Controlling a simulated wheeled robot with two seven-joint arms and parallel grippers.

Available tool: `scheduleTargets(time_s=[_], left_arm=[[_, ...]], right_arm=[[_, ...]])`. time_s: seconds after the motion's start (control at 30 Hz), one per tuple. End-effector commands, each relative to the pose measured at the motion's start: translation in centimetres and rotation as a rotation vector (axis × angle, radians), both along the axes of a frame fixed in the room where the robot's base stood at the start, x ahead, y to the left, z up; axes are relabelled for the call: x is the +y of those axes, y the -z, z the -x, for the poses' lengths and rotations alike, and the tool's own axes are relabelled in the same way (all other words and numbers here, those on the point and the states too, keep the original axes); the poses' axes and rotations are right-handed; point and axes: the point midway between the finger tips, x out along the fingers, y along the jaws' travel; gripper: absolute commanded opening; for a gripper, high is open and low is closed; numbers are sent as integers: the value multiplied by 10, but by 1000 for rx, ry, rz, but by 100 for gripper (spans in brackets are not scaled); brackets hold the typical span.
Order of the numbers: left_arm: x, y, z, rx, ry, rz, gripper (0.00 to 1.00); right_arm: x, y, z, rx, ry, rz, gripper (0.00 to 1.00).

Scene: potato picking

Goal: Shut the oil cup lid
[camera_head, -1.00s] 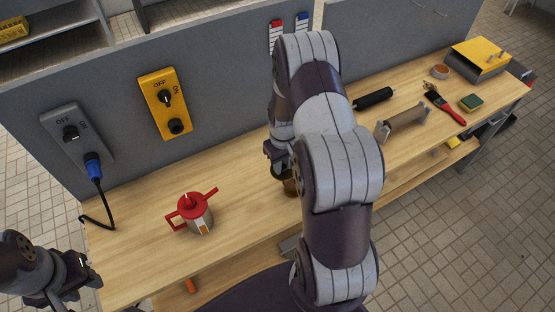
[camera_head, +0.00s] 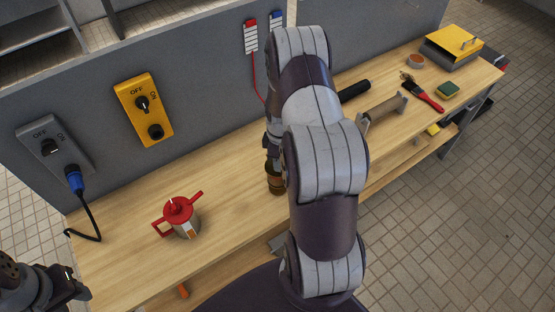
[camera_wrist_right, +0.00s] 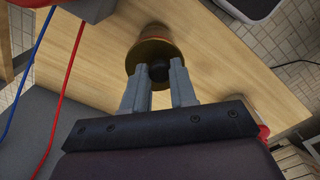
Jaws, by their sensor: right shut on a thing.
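The oil cup (camera_head: 277,180), an amber-brown cylinder, stands on the workbench beside my right arm, which hides part of it. In the right wrist view its round amber top (camera_wrist_right: 150,46) has a dark knob (camera_wrist_right: 158,72) at the near side. My right gripper (camera_wrist_right: 159,78) has its fingers on either side of that knob and is shut on it. In the head view my right arm hides most of this gripper. Whether the lid sits fully down cannot be told. My left gripper (camera_head: 76,291) is at the lower left, away from the cup; its fingers are unclear.
A red-lidded metal pot (camera_head: 180,217) stands left of the cup on the workbench (camera_head: 120,255). Grey and yellow switch boxes (camera_head: 144,108) hang on the back panel. A black roller (camera_head: 354,90), red-handled brush (camera_head: 423,92) and yellow-topped box (camera_head: 455,46) lie to the right.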

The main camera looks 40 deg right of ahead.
Motion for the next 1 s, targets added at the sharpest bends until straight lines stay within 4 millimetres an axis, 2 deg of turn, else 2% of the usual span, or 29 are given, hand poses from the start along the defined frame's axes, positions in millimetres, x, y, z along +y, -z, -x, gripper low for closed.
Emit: scheduleTargets(time_s=[0.6, 0.63, 0.7, 1.0], left_arm=[[0, 0, 0, 0, 0, 0, 39], [0, 0, 0, 0, 0, 0, 39], [0, 0, 0, 0, 0, 0, 39], [0, 1, 0, 0, 0, 0, 39]], right_arm=[[-4, -3, -3, -10, -39, 6, 0], [-4, -3, -3, -10, -39, 6, 36], [-4, -3, -3, -8, -39, 5, 52], [-3, -4, -1, -5, -38, 3, 52]])
